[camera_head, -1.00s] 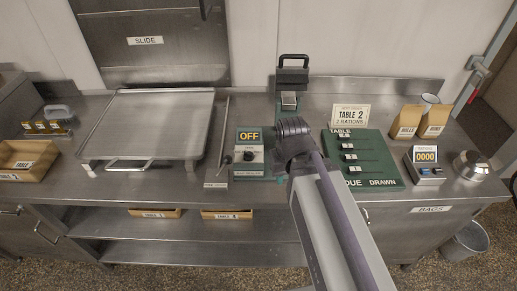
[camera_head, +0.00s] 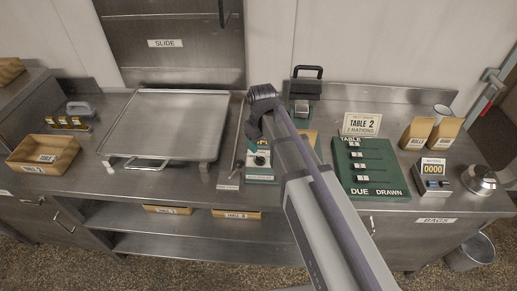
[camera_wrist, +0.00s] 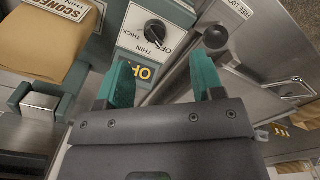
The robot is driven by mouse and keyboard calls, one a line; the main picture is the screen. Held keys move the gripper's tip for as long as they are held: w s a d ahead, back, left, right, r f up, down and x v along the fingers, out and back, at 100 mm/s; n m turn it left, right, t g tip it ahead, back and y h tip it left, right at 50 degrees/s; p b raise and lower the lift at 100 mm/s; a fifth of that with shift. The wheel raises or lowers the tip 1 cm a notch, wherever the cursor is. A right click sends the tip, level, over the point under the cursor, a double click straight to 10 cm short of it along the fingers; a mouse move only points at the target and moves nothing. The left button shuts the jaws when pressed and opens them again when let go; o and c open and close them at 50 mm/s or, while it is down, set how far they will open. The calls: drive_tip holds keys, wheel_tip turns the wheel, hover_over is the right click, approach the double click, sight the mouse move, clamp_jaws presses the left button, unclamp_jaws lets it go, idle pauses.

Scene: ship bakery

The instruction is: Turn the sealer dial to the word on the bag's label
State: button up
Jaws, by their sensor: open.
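The sealer dial (camera_wrist: 157,32) is a round black knob on a pale panel marked THIN, THICK and OFF. The dial also shows in the head view (camera_head: 260,160), beside my arm. The sealer's display (camera_wrist: 146,74) shows orange letters starting "OF", partly hidden by my left finger.
A black ball knob (camera_wrist: 216,38) on a metal rod stands right of the dial. In the head view a metal tray (camera_head: 170,125) is left of the sealer, and a green order board (camera_head: 372,180) is right of it. My arm crosses the counter between them.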

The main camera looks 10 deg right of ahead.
sight(258, 156)
drive_tip(key=w+a+n, duration=0.2)
drive_tip(key=w+n, duration=0.1)
drive_tip(key=w, duration=0.2)
drive_tip(key=shift+n, duration=0.6)
drive_tip(key=f+b, duration=0.3)
drive_tip(key=b, duration=0.1)
drive_tip(key=s+f+b, duration=0.1)
drive_tip(key=f+b, duration=0.3)
drive_tip(key=d+f+b, duration=0.1)
drive_tip(key=f+b, duration=0.2)
drive_tip(key=f, duration=0.1)
drive_tip(key=shift+s+b, duration=0.3)
drive_tip(key=shift+b, duration=0.1)
drive_tip(key=shift+r, duration=0.1)
drive_tip(key=shift+c, duration=0.4)
drive_tip(key=c, duration=0.8)
